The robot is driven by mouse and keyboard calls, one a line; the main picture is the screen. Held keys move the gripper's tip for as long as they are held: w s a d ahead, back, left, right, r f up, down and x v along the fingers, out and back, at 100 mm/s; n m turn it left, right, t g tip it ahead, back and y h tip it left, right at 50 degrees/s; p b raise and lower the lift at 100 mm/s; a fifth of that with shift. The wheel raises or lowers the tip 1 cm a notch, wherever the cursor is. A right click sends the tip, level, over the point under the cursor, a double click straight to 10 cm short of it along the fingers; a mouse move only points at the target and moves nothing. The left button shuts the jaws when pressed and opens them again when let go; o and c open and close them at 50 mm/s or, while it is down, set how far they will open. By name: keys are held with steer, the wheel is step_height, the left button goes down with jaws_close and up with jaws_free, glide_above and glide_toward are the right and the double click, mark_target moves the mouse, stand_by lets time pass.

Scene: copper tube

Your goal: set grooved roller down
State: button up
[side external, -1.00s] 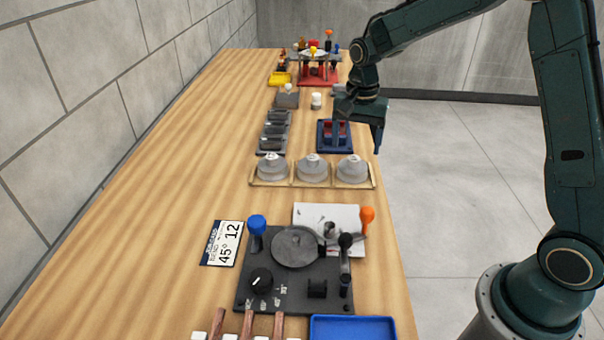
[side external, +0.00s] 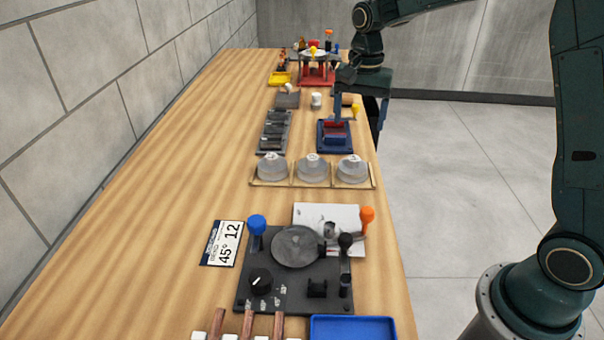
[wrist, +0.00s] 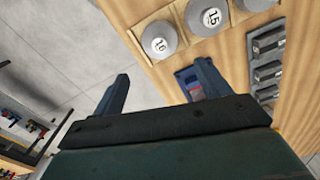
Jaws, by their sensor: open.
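My gripper (side external: 360,122) is open, its fingers spread near the blue fixture with red jaws (side external: 335,135) at the table's right edge. In the wrist view my gripper (wrist: 163,70) shows nothing held between its fingers. The blue fixture (wrist: 190,82) is partly hidden by one finger there. I cannot tell for certain which part is the grooved roller. Three grey round pieces sit in a wooden tray (side external: 262,184); in the wrist view two carry the labels 10 (wrist: 160,40) and 15 (wrist: 207,16). A grey rack (side external: 273,133) holds several dark pieces.
A bending plate (side external: 246,295) with blue, black and orange knobs stands in front, beside a card (side external: 222,243) reading 45° 12. A blue tray (side external: 352,328) is at the front edge. A red stand (side external: 317,75) and yellow tray (side external: 279,79) are far back. The left table side is clear.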

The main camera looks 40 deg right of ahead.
steer(key=s+a+r+n+t, duration=0.1)
steer(key=s+a+r+n, duration=0.1)
steer(key=s+r+n, duration=0.3)
steer(key=s+a+r+n+t, duration=0.15)
steer(key=s+r, duration=0.25)
steer(key=s, duration=0.4)
steer(key=s+a+f+n+t, duration=0.1)
steer(key=s+n, duration=0.1)
steer(key=s, duration=0.5)
steer(key=s+a+n+t, duration=0.1)
steer(key=s+n+t, duration=0.1)
steer(key=s, duration=0.4)
steer(key=shift+s+f+n, duration=0.35)
steer(key=shift+n, duration=0.4)
